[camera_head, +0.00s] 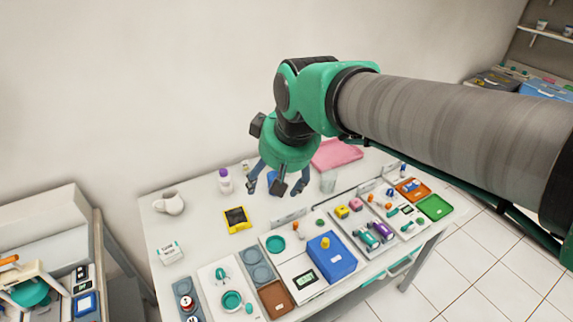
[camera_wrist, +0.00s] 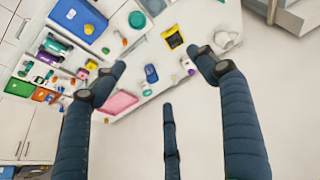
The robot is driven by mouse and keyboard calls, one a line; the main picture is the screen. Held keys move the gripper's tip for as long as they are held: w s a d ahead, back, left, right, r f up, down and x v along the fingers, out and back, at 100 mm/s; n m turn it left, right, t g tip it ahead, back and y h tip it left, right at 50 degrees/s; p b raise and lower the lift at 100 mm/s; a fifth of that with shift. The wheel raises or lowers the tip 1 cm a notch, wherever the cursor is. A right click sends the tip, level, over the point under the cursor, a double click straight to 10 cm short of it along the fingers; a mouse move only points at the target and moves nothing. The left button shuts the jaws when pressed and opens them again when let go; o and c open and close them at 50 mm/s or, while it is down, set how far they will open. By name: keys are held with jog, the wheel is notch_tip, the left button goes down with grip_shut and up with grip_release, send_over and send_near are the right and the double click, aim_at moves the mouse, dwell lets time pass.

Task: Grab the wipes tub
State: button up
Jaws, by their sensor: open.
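My gripper (camera_head: 275,187) is open and empty, its dark fingers spread and pointing down above the back of the white table. A white container with a purple lid (camera_head: 224,181) stands upright left of the fingers; it looks like a wipes tub, but I read no label. In the wrist view this container (camera_wrist: 188,66) shows near the right fingertip. A blue rounded container (camera_wrist: 151,73) lies between the fingertips in the wrist view; in the head view the fingers partly hide it. I cannot tell for certain which of the two is the wipes tub.
A clear glass (camera_head: 328,182) and a pink tray (camera_head: 336,154) are right of my gripper. A white jug (camera_head: 170,202) stands at the left, a yellow-black device (camera_head: 237,219) nearer the front. A blue box (camera_head: 332,260) and trays of small items fill the front.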

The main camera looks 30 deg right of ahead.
jog(key=w+d+f+n+p, duration=0.1)
jog(key=w+d, duration=0.3)
jog(key=w, duration=0.4)
jog(key=w+d+f+g+p, duration=0.1)
jog(key=w+d+p, duration=0.1)
jog(key=w+d, duration=0.35)
jog(key=w+d+f+n+p, duration=0.1)
jog(key=w+d+f, duration=0.1)
jog(key=w, duration=0.8)
jog(key=w+d+f+n+g+y+p, duration=0.1)
jog(key=w+d+f+p, duration=0.3)
jog(key=w+d+f, duration=1)
notch_tip(320, 180, down, 4)
jog(key=d, duration=0.2)
jog(key=shift+w+d+r, duration=0.15)
jog(key=shift+d+r, duration=0.05)
jog(key=shift+d, duration=0.15)
jog(key=shift+f+n, duration=0.1)
jog(key=shift+n, duration=0.2)
jog(key=b+x, duration=0.1)
jog(key=x, duration=0.6)
jog(key=shift+a+f, duration=0.15)
jog(key=shift+f, duration=0.2)
jog(key=shift+w+f, duration=0.2)
jog(key=shift+f, duration=0.15)
